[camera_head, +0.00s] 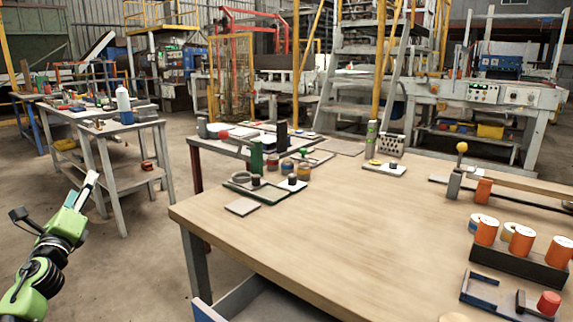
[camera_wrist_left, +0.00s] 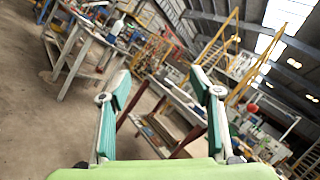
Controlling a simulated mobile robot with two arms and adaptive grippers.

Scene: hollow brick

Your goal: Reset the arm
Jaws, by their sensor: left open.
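My left arm comes in at the lower left of the head view, with its green left gripper (camera_head: 82,192) raised over the floor, to the left of the wooden table (camera_head: 330,240) and apart from it. In the left wrist view the two green-padded fingers of the left gripper (camera_wrist_left: 163,88) stand wide apart with nothing between them. The wrist view is tilted and looks out over the floor and workshop. My right gripper shows in neither view.
Orange cylinders (camera_head: 521,240) stand by a black block at the table's right. A side bench (camera_head: 130,165) stands behind my left gripper. The table's middle is clear.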

